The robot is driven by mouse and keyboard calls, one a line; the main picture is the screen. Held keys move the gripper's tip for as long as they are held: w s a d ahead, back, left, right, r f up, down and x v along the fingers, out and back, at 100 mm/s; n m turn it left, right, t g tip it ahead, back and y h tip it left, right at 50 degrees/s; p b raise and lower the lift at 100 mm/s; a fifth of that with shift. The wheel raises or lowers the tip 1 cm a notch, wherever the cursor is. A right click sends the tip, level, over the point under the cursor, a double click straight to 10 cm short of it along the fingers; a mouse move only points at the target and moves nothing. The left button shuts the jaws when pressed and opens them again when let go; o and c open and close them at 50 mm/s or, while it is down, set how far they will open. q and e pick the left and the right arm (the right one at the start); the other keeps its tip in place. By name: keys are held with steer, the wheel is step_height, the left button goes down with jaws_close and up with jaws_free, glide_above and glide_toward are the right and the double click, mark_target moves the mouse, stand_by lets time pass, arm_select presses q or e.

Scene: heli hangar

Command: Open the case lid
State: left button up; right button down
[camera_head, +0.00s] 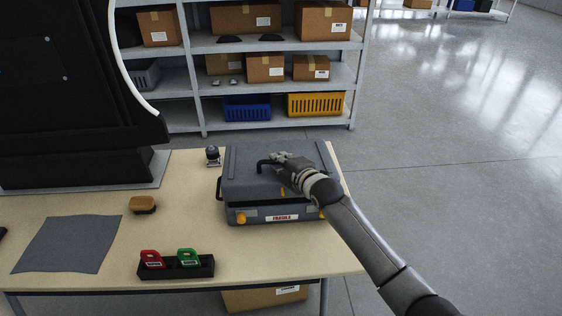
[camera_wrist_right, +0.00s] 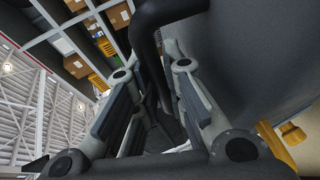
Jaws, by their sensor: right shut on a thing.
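The grey case (camera_head: 248,215) stands on the table, with a "FRAGILE" label and yellow latches on its front. Its lid (camera_head: 245,182) seems slightly raised at the front, where a dark gap shows above the base. My right gripper (camera_head: 283,164) is over the lid and shut on the dark lid handle (camera_head: 263,163), whose bent end sticks out to the left. In the right wrist view the handle (camera_wrist_right: 150,45) runs down between the fingers (camera_wrist_right: 155,115). The grip hides part of the handle. My left gripper is not in view.
On the table (camera_head: 190,215) are a black tray (camera_head: 176,272) with red and green items, a brush (camera_head: 143,205), a grey cloth (camera_head: 68,245) and a small dark-topped item (camera_head: 212,155). Shelves (camera_head: 275,125) with boxes stand behind. The floor to the right is clear.

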steer(key=shift+m+g+h, duration=0.3)
steer(key=shift+g, duration=0.6)
steer(key=w+r+p, duration=0.1)
steer(key=r, duration=0.1)
steer(key=w+r+p, duration=0.1)
steer(key=r, duration=0.1)
steer(key=shift+w+d+p, duration=0.1)
steer(key=shift+w+p, duration=0.2)
steer(key=shift+w+r+g, duration=0.4)
steer(key=shift+w, duration=0.2)
steer(key=shift+w+r+g, duration=0.35)
steer(key=shift+w+g, duration=0.05)
steer(key=shift+w, duration=0.15)
arm_select(q)
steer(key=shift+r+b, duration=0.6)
steer(key=shift+b, duration=0.65)
arm_select(e)
steer(key=shift+w+r+m+g, duration=0.15)
steer(key=shift+w+r, duration=0.3)
steer(key=shift+w, duration=0.3)
steer(key=shift+w+r+m+g, duration=0.15)
steer(key=shift+w+r, duration=0.3)
steer(key=shift+w, duration=0.3)
